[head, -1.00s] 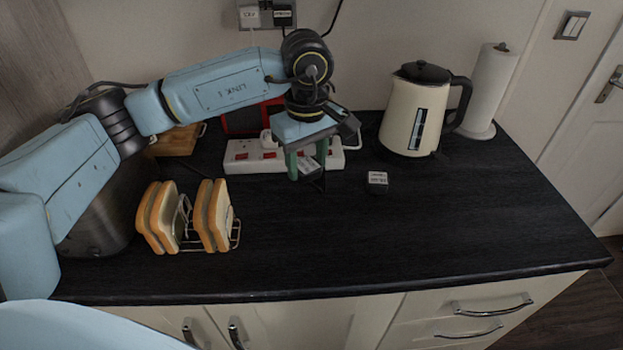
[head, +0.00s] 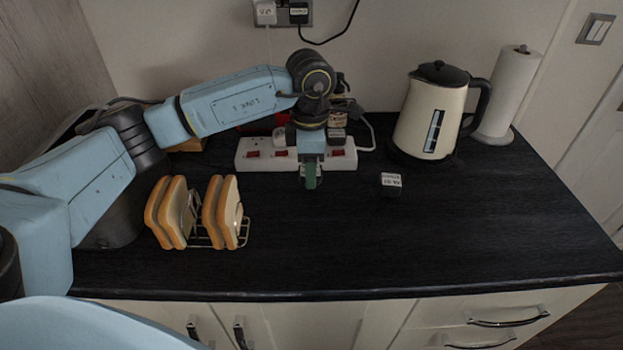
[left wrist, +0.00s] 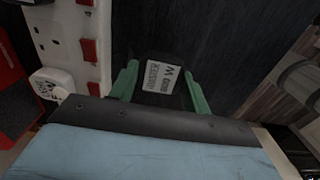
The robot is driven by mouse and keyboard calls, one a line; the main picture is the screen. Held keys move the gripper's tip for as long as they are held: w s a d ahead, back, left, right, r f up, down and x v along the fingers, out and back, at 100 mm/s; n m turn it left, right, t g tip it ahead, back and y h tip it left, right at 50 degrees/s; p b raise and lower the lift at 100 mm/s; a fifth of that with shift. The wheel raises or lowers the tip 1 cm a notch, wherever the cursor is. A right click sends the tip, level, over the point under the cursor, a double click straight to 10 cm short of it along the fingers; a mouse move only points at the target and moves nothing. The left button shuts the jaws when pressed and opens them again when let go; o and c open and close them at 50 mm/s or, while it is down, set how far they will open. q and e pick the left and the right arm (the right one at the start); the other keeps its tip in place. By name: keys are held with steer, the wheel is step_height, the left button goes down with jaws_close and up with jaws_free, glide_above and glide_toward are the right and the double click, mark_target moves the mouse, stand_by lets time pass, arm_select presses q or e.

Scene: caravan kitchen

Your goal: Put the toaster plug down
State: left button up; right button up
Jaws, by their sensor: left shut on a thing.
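My left gripper (head: 311,184) is just in front of the white power strip (head: 254,160), low over the dark worktop, fingers pointing down. In the left wrist view its green fingers (left wrist: 160,69) are shut on a black plug with a white label (left wrist: 158,79), taken as the toaster plug. The label print is too blurred to read surely. My right gripper is not in view.
Another black plug with a white label (head: 391,185) lies on the worktop to the right. A cream kettle (head: 422,115) and paper roll (head: 508,90) stand at the back right. A toast rack with bread (head: 220,212) stands at the left. The front middle and right are clear.

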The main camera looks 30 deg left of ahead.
arm_select(q)
step_height(320, 180, down, 4)
steer(key=shift+r, duration=0.1)
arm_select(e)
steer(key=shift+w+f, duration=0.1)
arm_select(q)
steer(key=o, duration=0.9)
steer(key=shift+o, duration=0.3)
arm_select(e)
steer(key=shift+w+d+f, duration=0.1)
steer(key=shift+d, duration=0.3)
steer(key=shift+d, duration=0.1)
